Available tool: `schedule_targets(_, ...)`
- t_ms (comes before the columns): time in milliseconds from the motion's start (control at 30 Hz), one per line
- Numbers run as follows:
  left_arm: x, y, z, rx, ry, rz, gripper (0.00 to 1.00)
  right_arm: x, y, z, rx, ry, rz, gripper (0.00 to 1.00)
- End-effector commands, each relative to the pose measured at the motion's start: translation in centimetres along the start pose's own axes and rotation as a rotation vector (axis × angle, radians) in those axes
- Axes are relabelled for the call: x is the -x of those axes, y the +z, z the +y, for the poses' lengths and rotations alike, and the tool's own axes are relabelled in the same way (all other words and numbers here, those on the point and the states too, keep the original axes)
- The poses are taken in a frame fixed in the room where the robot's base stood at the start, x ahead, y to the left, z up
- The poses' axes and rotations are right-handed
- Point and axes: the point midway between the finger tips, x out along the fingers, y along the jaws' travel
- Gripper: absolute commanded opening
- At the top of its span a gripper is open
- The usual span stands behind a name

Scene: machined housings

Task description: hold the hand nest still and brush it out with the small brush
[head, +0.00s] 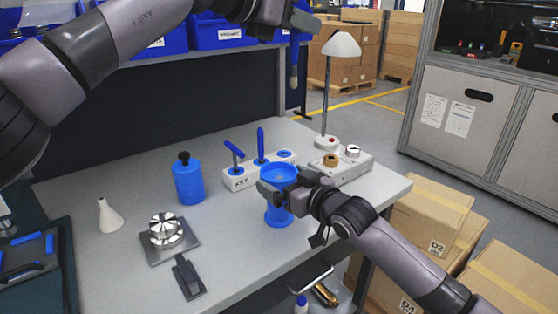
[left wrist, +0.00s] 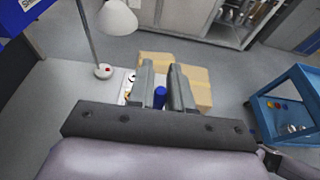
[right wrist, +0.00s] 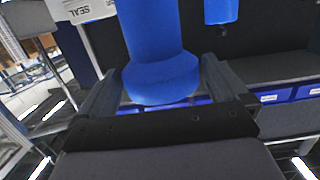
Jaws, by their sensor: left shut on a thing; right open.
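The hand nest (head: 279,216), a blue cup on a narrower stem and base, stands upright near the table's front right. My right gripper (head: 289,190) is open at the cup from the right. In the right wrist view the blue nest (right wrist: 158,75) lies between the two spread fingers; I cannot tell whether they touch it. My left gripper (head: 302,18) is shut on the small blue brush (head: 294,52), high above the table's back edge. The brush hangs down, clear of the nest. Its blue end (left wrist: 160,97) shows between the fingers in the left wrist view.
Behind the nest stand a white fixture block (head: 240,180) with blue levers and a lamp (head: 327,100). To the left are a blue canister (head: 188,182), a metal part on a plate (head: 167,232), a black rest (head: 188,278) and a white funnel (head: 109,216).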

Motion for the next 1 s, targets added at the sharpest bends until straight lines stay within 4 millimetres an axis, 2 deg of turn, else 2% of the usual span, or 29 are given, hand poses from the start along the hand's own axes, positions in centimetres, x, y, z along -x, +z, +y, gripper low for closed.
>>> schedule_targets(100, 0.0, 0.0, 0.0, 0.000, 0.000, 0.000, 0.00, -1.1, 0.0, 0.0, 0.001, -0.001, -0.001, 1.00)
schedule_targets(300, 0.0, 0.0, 0.0, 0.000, 0.000, 0.000, 0.00, -2.2, 0.0, 0.0, 0.001, -0.001, 0.000, 1.00)
schedule_targets(667, 0.0, 0.0, 0.0, 0.000, 0.000, 0.000, 0.00, -2.5, 0.0, 0.0, 0.002, 0.000, 0.000, 1.00)
schedule_targets(700, 0.0, 0.0, 0.0, 0.000, 0.000, 0.000, 0.00, -2.5, 0.0, 0.0, 0.002, 0.000, 0.000, 0.97)
schedule_targets(767, 0.0, 0.0, 0.0, 0.000, 0.000, 0.000, 0.00, -2.5, 0.0, 0.0, 0.001, 0.000, 0.000, 0.77)
schedule_targets(800, 0.0, 0.0, 0.0, 0.000, 0.000, 0.000, 0.00, -2.5, 0.0, 0.0, 0.001, 0.000, 0.000, 0.64)
schedule_targets(833, 0.0, 0.0, 0.0, 0.000, 0.000, 0.000, 0.00, -2.5, 0.0, 0.0, 0.001, 0.000, 0.000, 0.60)
schedule_targets(1000, 0.0, 0.0, 0.0, 0.000, 0.000, 0.000, 0.00, -2.5, 0.0, 0.0, 0.001, 0.000, 0.000, 0.59)
